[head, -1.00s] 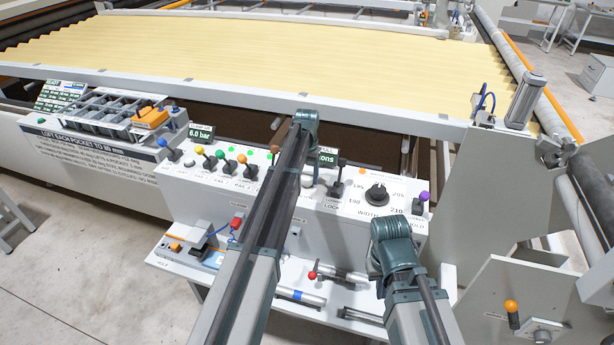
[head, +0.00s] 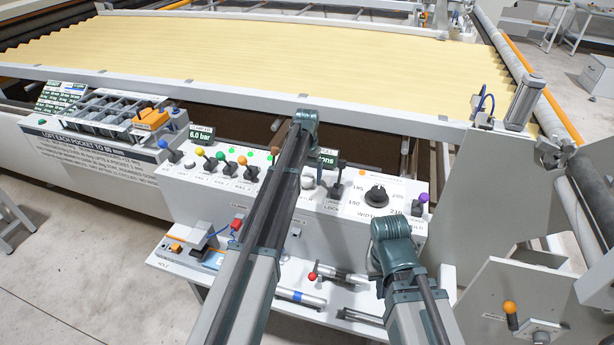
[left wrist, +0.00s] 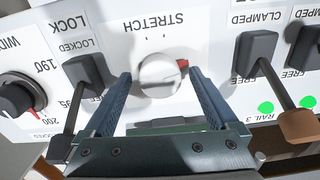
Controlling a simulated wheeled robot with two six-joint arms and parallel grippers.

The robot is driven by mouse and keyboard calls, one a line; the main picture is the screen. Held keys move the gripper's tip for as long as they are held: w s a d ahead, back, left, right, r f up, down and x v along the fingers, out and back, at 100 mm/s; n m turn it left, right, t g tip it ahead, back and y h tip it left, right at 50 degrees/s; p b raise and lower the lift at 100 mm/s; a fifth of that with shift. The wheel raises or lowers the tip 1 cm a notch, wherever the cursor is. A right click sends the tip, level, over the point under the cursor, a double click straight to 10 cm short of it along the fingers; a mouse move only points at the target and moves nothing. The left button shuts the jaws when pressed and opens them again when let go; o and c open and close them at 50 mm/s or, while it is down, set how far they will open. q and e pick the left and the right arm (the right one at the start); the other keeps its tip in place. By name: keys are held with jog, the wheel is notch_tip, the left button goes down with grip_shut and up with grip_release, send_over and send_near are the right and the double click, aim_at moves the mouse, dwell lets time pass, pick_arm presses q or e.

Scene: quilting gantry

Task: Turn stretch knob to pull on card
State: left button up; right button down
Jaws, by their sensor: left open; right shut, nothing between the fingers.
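The stretch knob (left wrist: 160,75) is a round white knob with a red mark, under the upside-down word STRETCH in the left wrist view. My left gripper (left wrist: 158,78) is open, with one finger on each side of the knob; whether they touch it is unclear. In the head view the white knob (head: 307,182) shows just right of my left arm, which hides the gripper there. A display (head: 327,157) beside that arm is partly covered. A green printed board (head: 60,97) stands at the far left; I cannot tell if it is the card. My right gripper is out of view.
The lock lever (head: 337,182) and the black width dial (head: 376,196) are right of the knob. Several coloured-ball levers (head: 231,166) stand to its left. A clamp lever (left wrist: 265,60) is close to one finger. A shelf (head: 270,312) with tools lies below.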

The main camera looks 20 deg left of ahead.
aim_at(307, 178)
pick_arm(q)
notch_tip(307, 178, up, 13)
jog(key=p, duration=1.2)
jog(key=shift+p, duration=0.3)
jog(key=s+d+f+m+b, duration=0.1)
jog(key=s+d, duration=0.4)
jog(key=s, duration=0.7)
jog(key=s+d+f+m+b, duration=0.1)
jog(key=s+d+f+b, duration=0.3)
jog(key=s, duration=0.8)
jog(key=s+d+f+y+b, duration=0.1)
jog(key=s+d+f+b, duration=0.2)
jog(key=s+d, duration=0.5)
jog(key=s, duration=0.4)
jog(key=shift+m, duration=0.4)
